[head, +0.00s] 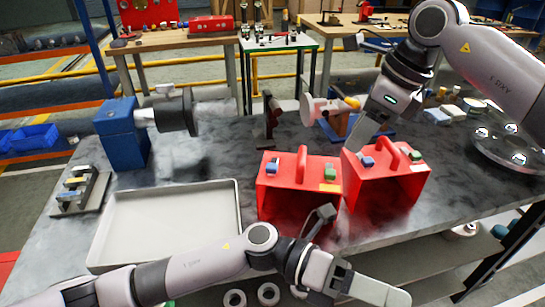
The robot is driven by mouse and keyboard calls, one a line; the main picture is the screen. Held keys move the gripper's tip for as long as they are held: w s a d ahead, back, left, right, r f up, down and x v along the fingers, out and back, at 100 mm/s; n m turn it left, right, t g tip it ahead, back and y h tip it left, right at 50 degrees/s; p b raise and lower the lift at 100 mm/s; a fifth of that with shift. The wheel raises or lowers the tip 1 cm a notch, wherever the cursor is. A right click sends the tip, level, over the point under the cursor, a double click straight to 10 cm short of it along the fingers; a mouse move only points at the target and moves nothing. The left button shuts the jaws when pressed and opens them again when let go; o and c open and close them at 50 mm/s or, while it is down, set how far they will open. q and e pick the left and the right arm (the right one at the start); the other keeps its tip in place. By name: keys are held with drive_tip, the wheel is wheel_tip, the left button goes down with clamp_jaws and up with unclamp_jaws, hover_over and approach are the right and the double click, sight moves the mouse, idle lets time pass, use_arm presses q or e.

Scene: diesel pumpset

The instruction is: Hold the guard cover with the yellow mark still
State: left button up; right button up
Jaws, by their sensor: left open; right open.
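The guard cover with the yellow mark (275,189) is the left of two red box-shaped covers on the dark bench top. It has a red handle on top, blue and green clips, and a yellow mark (329,188) at its front right edge. Its front looks open and dark inside. My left gripper (364,254) is open in front of the covers; one finger overlaps this cover's lower right corner, and I cannot tell whether it touches. My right gripper (348,97) is open above and behind the second red cover (386,188), one finger pointing down near its back edge.
An empty white tray (165,226) lies left of the covers. A blue pump unit (122,135) with a dark cylinder stands at the back left. A slotted rack (80,192) is at the left edge. A round metal dish (508,145) sits at right.

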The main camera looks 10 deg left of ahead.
use_arm(q)
wheel_tip(320, 180, up, 3)
drive_tip(key=a+m+g+y, duration=0.1)
drive_tip(key=a+m+g, duration=0.1)
wheel_tip(320, 180, up, 7)
drive_tip(key=m+t+y, duration=0.6)
drive_tip(key=t+y, duration=0.2)
drive_tip(key=y, duration=0.9)
hover_over(271, 165)
drive_tip(key=shift+s, duration=0.1)
drive_tip(key=shift+f, duration=3.55)
drive_tip(key=shift+c, duration=0.3)
drive_tip(key=shift+c, duration=1)
